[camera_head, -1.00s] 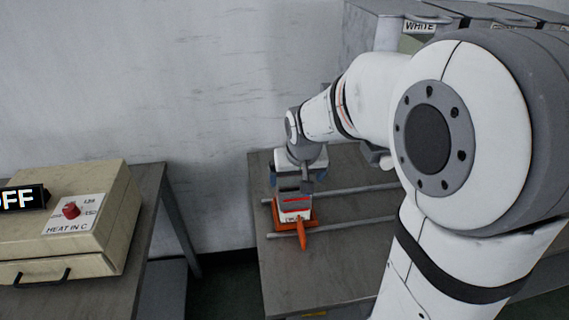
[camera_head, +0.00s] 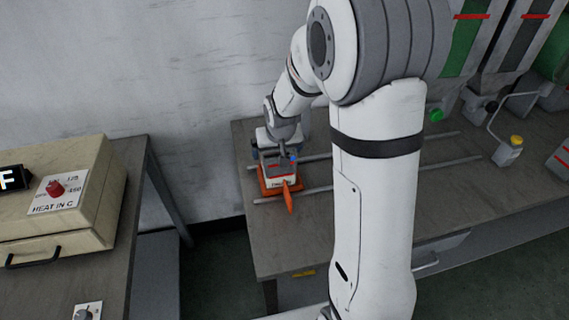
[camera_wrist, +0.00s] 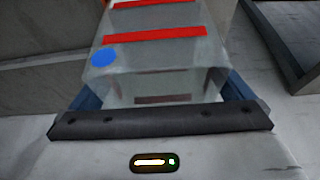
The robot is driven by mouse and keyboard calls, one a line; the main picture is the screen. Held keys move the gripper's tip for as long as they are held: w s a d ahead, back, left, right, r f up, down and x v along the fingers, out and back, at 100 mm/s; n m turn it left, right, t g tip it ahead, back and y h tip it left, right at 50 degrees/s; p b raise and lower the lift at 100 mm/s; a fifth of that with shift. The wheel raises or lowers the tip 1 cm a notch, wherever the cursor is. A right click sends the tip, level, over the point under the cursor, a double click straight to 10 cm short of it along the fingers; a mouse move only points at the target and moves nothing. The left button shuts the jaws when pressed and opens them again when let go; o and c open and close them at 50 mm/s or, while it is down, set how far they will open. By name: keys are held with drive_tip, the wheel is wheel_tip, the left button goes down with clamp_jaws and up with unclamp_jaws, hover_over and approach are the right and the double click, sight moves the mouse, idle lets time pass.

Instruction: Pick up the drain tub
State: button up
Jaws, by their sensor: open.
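The drain tub appears to be the clear, greyish box with red stripes and a blue dot in the wrist view (camera_wrist: 155,60). In the head view the tub (camera_head: 281,167) is small, with a red stripe and a pale front. It sits on an orange carriage (camera_head: 265,191) with a pointed orange handle toward the front. My gripper (camera_head: 277,149) is over the tub. In the wrist view my gripper (camera_wrist: 160,92) is open, with blue fingers on the left and right sides of the tub. Whether they touch it is unclear.
Two rails (camera_head: 440,166) run along the grey bench (camera_head: 265,240). A beige heater box (camera_head: 70,205) stands on a separate table at left, across a gap. Hoppers (camera_head: 485,50) and a yellow-topped lever (camera_head: 508,152) are at right. My arm hides part of the bench.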

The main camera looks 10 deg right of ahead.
drive_tip(key=shift+c, duration=0.3)
drive_tip(key=c, duration=1.4)
